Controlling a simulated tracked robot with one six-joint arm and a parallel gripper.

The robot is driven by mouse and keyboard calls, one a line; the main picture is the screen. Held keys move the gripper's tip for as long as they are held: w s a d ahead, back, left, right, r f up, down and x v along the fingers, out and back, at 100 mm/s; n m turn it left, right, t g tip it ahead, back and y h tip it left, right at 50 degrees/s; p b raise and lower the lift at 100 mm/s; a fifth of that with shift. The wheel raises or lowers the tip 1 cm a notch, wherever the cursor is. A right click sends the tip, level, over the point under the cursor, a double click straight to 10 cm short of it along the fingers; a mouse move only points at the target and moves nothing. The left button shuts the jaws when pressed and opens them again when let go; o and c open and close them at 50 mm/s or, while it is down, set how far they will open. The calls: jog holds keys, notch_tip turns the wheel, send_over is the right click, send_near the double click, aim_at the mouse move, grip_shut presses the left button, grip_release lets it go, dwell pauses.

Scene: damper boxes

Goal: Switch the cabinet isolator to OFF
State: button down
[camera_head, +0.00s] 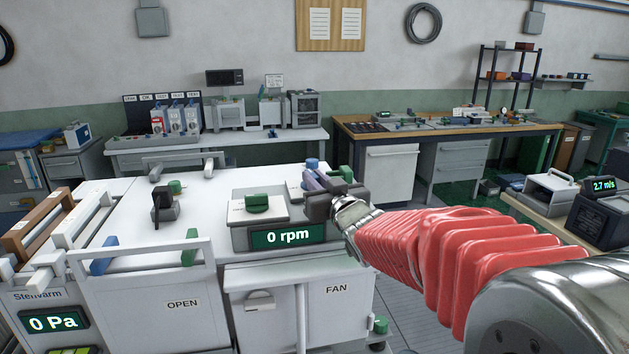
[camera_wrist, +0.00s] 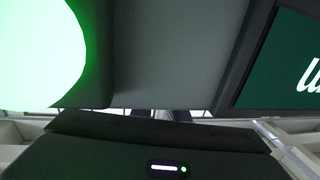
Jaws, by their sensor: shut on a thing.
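My gripper (camera_head: 318,181) is at the right rear of the white cabinet top (camera_head: 215,180), behind the grey rpm unit. It is shut on a small blue-topped piece (camera_head: 312,163), mostly hidden by the jaws. A white block (camera_head: 296,191) sits just left of the jaws. I see no ON or OFF label, so I cannot tell for certain which part is the isolator. A black upright handle on a grey base (camera_head: 163,207) stands on the cabinet top, well left of my gripper. In the wrist view, the black gripper body (camera_wrist: 150,155) hides the grip.
The rpm unit (camera_head: 240,241) has a green knob (camera_head: 257,203) and reads 0 rpm. White rails with blue and green clips (camera_head: 190,247) line the cabinet's front left. A bench with instruments (camera_head: 225,150) stands behind. A 2.7 m/s display (camera_head: 604,184) is at right.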

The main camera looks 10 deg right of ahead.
jog(key=shift+d+r+n+y, duration=0.2)
jog(key=shift+n+y, duration=0.3)
jog(key=shift+y, duration=0.4)
jog(key=c, duration=1.7)
grip_release()
jog(key=shift+f, duration=0.1)
jog(key=shift+d+f, duration=0.1)
jog(key=shift+f, duration=0.1)
jog(key=shift+a+r+m+h, duration=0.1)
jog(key=shift+a+m+h, duration=0.1)
jog(key=shift+m+h, duration=0.55)
jog(key=shift+a+r+m+h, duration=0.15)
jog(key=shift+m+h, duration=0.3)
jog(key=shift+h, duration=0.6)
jog(key=shift+a+f+m+h, duration=0.15)
jog(key=shift+m+h, duration=0.15)
jog(key=shift+h, duration=0.2)
